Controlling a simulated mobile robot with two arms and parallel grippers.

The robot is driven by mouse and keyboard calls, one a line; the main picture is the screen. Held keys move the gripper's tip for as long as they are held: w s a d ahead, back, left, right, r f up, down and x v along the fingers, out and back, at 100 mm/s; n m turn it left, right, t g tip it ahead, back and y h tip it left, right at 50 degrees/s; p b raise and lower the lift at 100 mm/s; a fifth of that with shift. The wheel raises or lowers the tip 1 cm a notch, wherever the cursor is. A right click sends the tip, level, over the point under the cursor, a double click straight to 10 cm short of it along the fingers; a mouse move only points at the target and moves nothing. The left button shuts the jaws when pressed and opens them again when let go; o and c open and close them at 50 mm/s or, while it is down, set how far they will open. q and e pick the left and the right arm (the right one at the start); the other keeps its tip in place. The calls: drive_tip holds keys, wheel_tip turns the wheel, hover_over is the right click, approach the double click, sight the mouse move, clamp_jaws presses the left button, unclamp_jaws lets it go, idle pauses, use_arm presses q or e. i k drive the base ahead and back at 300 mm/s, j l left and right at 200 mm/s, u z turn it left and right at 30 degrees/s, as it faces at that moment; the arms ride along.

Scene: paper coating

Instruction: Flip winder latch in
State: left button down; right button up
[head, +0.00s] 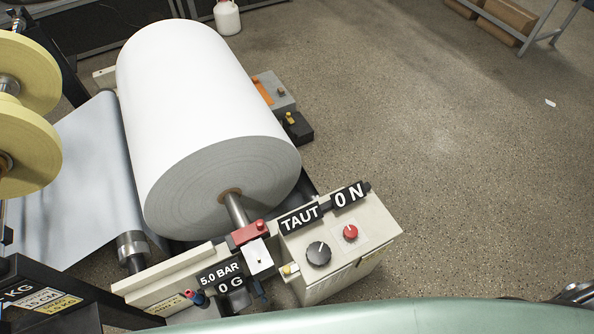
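A large white paper roll (205,110) rests on the winder, its core shaft (236,208) coming out at the near end. A red latch-like block (248,233) sits at the shaft's end, with a pale metal plate (259,256) just below it. I cannot tell whether this latch is in or out. Neither of my grippers shows in the head view. No hand is seen at the latch.
A control box (335,250) with a black knob (318,254) and a red knob (350,233) stands right of the latch. Labels read "TAUT", "0 N", "5.0 BAR" and "0 G". Yellow discs (25,156) are at left. Open floor (450,180) lies right.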

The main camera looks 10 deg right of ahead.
sight(288, 270)
drive_tip(key=k+l+z, duration=0.15)
drive_tip(key=k, duration=0.35)
drive_tip(key=k+l+z, duration=0.2)
drive_tip(key=k, duration=0.3)
